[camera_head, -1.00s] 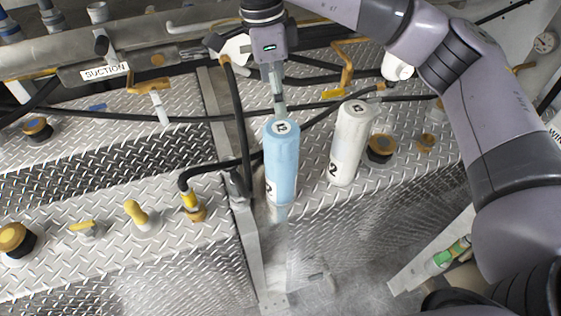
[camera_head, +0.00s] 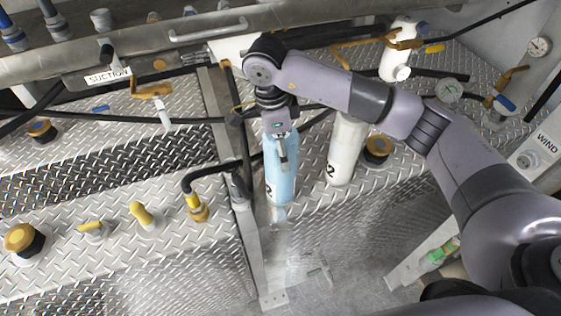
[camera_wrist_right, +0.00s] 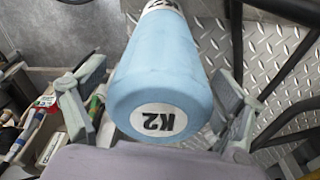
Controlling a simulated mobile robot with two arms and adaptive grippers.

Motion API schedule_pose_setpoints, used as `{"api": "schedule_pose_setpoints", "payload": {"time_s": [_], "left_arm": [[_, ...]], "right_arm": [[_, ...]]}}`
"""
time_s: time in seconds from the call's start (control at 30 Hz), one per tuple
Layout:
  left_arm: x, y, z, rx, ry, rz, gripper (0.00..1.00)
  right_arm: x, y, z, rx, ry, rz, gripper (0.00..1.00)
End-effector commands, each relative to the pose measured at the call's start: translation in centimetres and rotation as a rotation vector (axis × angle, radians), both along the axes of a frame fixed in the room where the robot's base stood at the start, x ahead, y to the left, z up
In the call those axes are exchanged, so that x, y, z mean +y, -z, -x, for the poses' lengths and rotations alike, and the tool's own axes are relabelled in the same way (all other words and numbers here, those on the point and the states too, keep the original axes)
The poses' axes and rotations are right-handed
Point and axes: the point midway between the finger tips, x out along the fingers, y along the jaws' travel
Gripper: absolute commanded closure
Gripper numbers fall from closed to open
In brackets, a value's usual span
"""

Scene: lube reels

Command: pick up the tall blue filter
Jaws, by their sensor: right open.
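The tall blue filter (camera_head: 281,178) stands upright in the head view, its upper part hidden behind my right gripper. My right gripper (camera_head: 283,150) is open at the filter's upper part. In the right wrist view the filter (camera_wrist_right: 165,65) shows its top with a "K2" label, and it lies between the two spread fingers of my right gripper (camera_wrist_right: 160,105). A gap shows at the left finger; whether the right finger touches it I cannot tell. My left gripper is not in view.
A white filter (camera_head: 346,150) stands just right of the blue one, partly behind my arm. A black hose with a yellow fitting (camera_head: 194,203) is to the left. A metal post (camera_head: 250,240) rises near the blue filter. Diamond-plate decks surround them.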

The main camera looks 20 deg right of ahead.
Motion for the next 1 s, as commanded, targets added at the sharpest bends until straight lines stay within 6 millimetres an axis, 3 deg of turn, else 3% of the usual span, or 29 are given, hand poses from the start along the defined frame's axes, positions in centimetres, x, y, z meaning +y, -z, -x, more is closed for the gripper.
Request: {"api": "schedule_pose_setpoints", "payload": {"time_s": [0.2,0.43,1.0], "left_arm": [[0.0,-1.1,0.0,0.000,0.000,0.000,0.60],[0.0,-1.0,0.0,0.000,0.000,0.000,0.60],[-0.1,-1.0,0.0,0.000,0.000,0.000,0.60]], "right_arm": [[-0.3,2.0,0.1,0.000,0.001,-0.001,0.12],[-0.3,2.2,0.0,-0.001,0.001,-0.001,0.12],[-0.3,2.2,0.0,-0.001,0.000,-0.001,0.50]]}}
